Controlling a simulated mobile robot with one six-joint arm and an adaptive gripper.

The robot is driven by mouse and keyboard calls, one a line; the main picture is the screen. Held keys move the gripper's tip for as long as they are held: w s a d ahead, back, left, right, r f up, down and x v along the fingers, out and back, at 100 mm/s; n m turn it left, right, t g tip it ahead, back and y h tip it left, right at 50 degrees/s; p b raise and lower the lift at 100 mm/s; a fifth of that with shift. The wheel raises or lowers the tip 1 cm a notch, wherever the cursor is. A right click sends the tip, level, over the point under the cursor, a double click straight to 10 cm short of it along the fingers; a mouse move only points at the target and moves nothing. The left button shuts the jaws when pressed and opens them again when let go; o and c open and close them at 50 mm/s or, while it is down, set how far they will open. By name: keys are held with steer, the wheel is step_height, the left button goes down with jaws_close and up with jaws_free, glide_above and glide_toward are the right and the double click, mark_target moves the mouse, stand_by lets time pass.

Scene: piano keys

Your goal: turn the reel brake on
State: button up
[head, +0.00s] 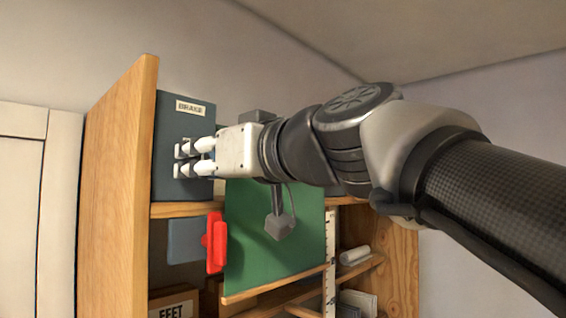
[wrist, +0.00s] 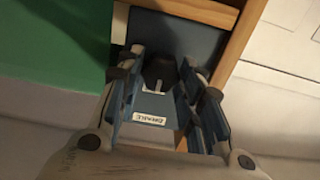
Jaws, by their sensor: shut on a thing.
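The reel brake is a dark blue-grey box (head: 170,112) with a white BRAKE label (head: 190,108), standing on the upper shelf against the left side panel. My gripper (head: 180,160) is at the front of this box, below the label. In the wrist view, my gripper (wrist: 162,72) has its fingers on both sides of a dark switch part (wrist: 158,70) on the box, and it is shut on it. The label shows upside down there. The fingers hide part of the switch, and I cannot tell its setting.
A green board (head: 255,245) hangs right of the box, with a grey hanging piece (head: 279,226) in front of it. A red part (head: 216,243) is below the shelf. The wooden side panel (head: 120,180) stands close on the left. A FEET label (head: 173,312) shows low down.

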steer(key=shift+m, duration=0.4)
steer(key=shift+w+d+f+m+p, duration=0.1)
steer(key=shift+m+p, duration=0.35)
steer(key=shift+m, duration=3.85)
steer(key=shift+w+d+f+m+p, duration=0.1)
steer(key=shift+m+p, duration=0.35)
steer(key=shift+m, duration=3.85)
steer(key=o, duration=1)
steer(key=shift+o, duration=0.2)
steer(key=v, duration=1.2)
